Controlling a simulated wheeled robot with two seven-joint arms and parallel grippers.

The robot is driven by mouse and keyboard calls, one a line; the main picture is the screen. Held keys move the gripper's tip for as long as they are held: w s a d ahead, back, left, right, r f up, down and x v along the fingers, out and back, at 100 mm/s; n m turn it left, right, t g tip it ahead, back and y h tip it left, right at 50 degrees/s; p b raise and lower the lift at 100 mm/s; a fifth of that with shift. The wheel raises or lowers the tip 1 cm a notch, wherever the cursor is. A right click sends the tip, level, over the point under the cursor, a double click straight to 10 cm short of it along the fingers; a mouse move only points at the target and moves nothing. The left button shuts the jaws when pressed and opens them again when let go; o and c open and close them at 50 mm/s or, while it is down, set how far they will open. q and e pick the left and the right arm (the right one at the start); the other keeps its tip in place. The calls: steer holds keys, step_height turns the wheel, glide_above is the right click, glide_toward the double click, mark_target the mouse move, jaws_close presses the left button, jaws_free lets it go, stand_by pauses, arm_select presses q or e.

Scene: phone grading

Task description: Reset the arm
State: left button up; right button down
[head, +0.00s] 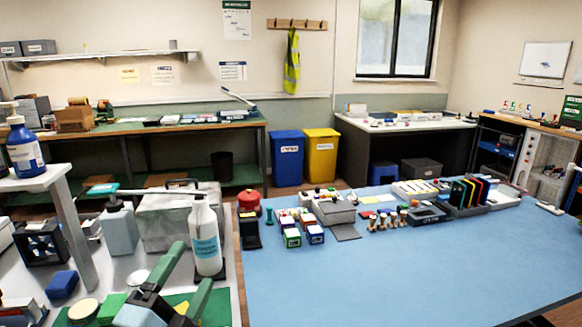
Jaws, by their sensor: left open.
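My left gripper (194,265) is at the lower left of the head view, over the green mat on the left-hand bench. Its two green fingers stand apart, with nothing visible between them. A white spray bottle (205,240) with a blue label stands just beyond the fingers. The blue work table (370,275) lies to the right of the gripper. My right gripper does not show.
A grey bottle (119,230), a grey box (165,222) and a blue block (62,286) crowd the left bench. Small boxes (291,237), stamps and a folder rack (468,193) line the blue table's far edge. Its front and middle are clear.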

arm_select(q)
steer(key=s+a+f+n+g+y, duration=0.3)
steer(key=s+a+f+n+g, duration=0.25)
steer(key=f, duration=0.55)
steer(key=s+a+f+n+g+y, duration=0.25)
steer(key=s+f+n+g, duration=0.3)
steer(key=f+n, duration=0.35)
steer(key=s+d+f+n+g, duration=0.2)
steer(key=s+f+g, duration=0.45)
steer(key=s, duration=0.45)
step_height(320, 180, down, 24)
steer(key=s+a+g, duration=0.1)
steer(key=a, duration=0.1)
steer(key=s+a+f, duration=0.2)
steer(key=s+f, duration=0.6)
steer(key=s+a+f+g, duration=0.1)
steer(key=s+a+f, duration=0.2)
steer(key=s+f, duration=0.5)
steer(key=shift+s+m, duration=0.35)
steer(key=shift+s, duration=0.05)
steer(key=shift+a, duration=0.1)
